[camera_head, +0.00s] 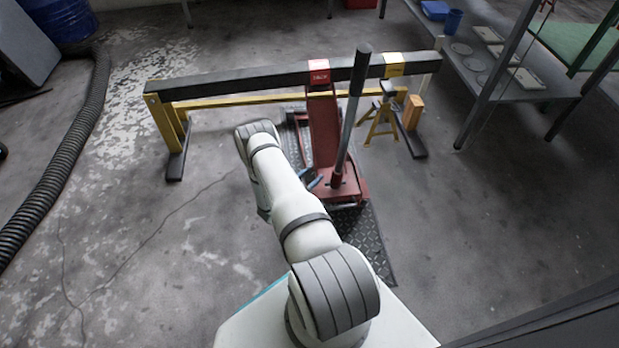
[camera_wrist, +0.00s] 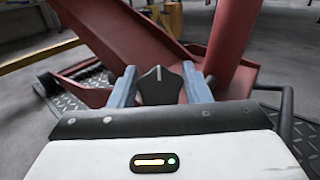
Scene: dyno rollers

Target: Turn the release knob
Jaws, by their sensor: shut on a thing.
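The release knob (camera_wrist: 161,88) is black with a pale pointer line that stands about upright in the wrist view. It sits at the base of the red floor jack (camera_head: 325,125), which also shows in the wrist view (camera_wrist: 125,35). My gripper (camera_wrist: 159,76) has its two blue fingers on either side of the knob and is shut on it. In the head view my gripper (camera_head: 314,181) is small beside the jack's base, and the knob is hidden there. The jack's grey handle (camera_head: 351,110) rises from the base just right of my gripper.
A dark beam (camera_head: 240,83) on yellow legs spans behind and over the jack. A yellow jack stand (camera_head: 378,122) stands to its right. A diamond-plate mat (camera_head: 372,240) lies under the jack. A metal shelf (camera_head: 490,60) stands at right. Floor at left is open beyond a black hose (camera_head: 75,150).

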